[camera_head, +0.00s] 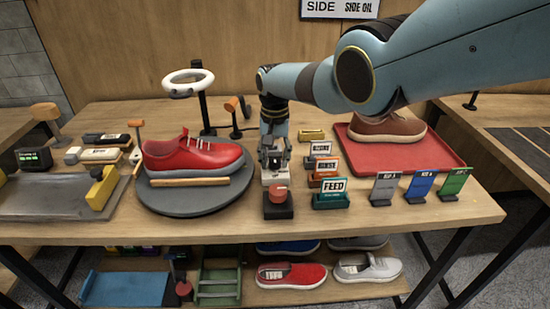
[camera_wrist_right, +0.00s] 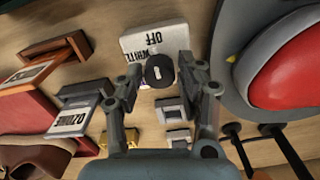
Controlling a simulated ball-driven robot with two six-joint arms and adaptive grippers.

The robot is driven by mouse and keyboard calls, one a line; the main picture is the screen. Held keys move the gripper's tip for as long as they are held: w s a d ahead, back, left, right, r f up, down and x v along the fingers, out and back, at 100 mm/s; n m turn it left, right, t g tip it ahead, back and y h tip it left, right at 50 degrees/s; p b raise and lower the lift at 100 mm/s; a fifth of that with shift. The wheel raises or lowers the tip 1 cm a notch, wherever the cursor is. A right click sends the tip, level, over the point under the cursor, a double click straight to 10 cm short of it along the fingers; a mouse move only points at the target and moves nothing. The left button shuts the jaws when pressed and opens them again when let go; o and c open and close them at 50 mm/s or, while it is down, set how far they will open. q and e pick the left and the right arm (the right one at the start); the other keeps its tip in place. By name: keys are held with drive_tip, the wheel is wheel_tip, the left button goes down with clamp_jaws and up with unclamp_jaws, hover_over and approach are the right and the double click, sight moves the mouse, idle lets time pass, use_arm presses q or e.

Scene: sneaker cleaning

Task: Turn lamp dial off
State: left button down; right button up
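The lamp dial is a black knob (camera_wrist_right: 160,71) with a light mark, on a white box (camera_wrist_right: 148,38) labelled OFF and WHITE in the right wrist view. In the head view the white box (camera_head: 277,178) shows under my right gripper (camera_head: 275,161). My right gripper points down over the dial; its fingers (camera_wrist_right: 160,75) stand apart on both sides of the knob. I cannot tell whether they touch it. The ring lamp (camera_head: 188,82) stands behind the red sneaker (camera_head: 190,155) and looks pale white. My left gripper is not in view.
A red button (camera_head: 278,193) on a black base stands just in front of the dial box. The round grey turntable (camera_head: 190,202) is to its left. Card holders, including FEED (camera_head: 333,187), stand to its right. A red mat (camera_head: 440,155) with a brown shoe lies behind.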

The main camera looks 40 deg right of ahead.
sight(275, 159)
drive_tip(key=shift+o, duration=1.1)
wheel_tip(275, 159, up, 12)
